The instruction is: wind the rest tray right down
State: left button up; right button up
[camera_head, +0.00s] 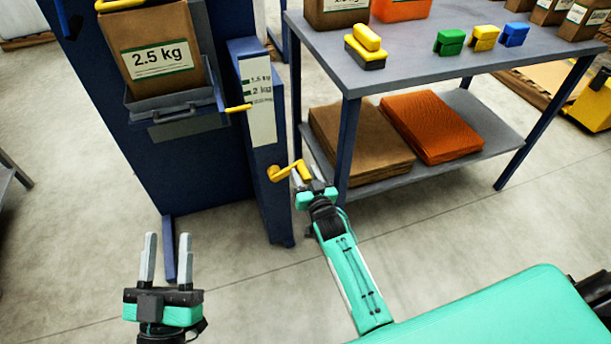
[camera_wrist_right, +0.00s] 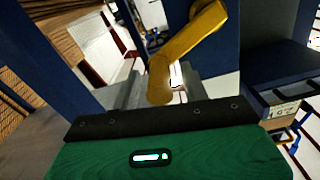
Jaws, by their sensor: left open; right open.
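The grey rest tray (camera_head: 158,105) is on the front of the blue grader and bears a brown 2.5 kg bag (camera_head: 160,60). The yellow crank (camera_head: 283,173) is on the blue post below the scale. My right gripper (camera_head: 304,174) is open at the crank. In the right wrist view, the crank's handle (camera_wrist_right: 160,78) is between the open fingers; contact cannot be told. My left gripper (camera_head: 168,236) is open and empty above the floor.
A grey table (camera_head: 430,65) on blue legs stands right of the post, with yellow, green and blue clips on top. Its lower shelf (camera_head: 478,125) holds brown and orange sack stacks. A table leg is close behind my right gripper.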

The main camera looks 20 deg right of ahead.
grip_shut()
jog(key=shift+f, duration=0.1)
